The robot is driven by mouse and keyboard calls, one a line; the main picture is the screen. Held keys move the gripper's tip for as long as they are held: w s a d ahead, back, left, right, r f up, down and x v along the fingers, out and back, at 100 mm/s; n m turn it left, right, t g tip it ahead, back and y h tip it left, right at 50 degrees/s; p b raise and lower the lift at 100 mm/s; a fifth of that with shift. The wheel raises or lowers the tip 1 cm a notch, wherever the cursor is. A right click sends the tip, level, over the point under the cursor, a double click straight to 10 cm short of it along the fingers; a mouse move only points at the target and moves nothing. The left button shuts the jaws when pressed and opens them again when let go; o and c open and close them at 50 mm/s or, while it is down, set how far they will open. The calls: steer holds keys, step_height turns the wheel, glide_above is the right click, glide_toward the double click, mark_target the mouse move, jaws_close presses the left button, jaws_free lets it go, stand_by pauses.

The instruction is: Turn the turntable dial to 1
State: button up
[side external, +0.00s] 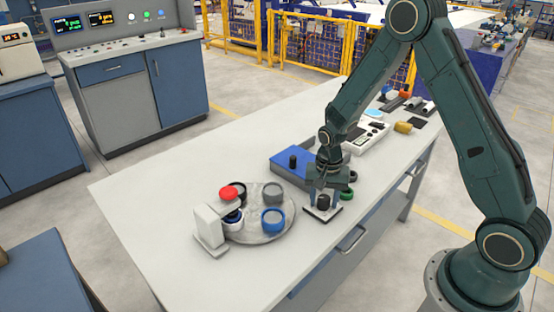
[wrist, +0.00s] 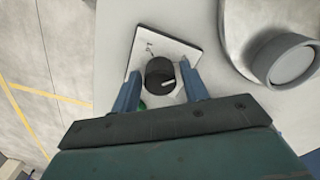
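The dial is a black round knob (wrist: 160,76) with a white pointer mark, on a small white plate (wrist: 181,49) with faint markings. In the side view the knob (side external: 323,202) stands on its plate (side external: 318,216) near the table's front edge, right of the turntable. The turntable is a round grey metal disc (side external: 256,204) carrying several round pieces. My gripper (wrist: 158,82) points down with its two blue fingers on either side of the knob, apart from each other. A gap shows at least on the right side. In the side view my gripper (side external: 325,190) is right over the dial.
A white stand with a red-topped head (side external: 209,228) is at the turntable's left. A blue box (side external: 291,165) with a black knob lies behind my gripper. Green rings (side external: 347,194) are close to its right. The table's left part is clear.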

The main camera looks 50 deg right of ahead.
steer(key=c, duration=0.7)
steer(key=shift+n, duration=0.5)
steer(key=n, duration=1.6)
steer(key=shift+n, duration=0.4)
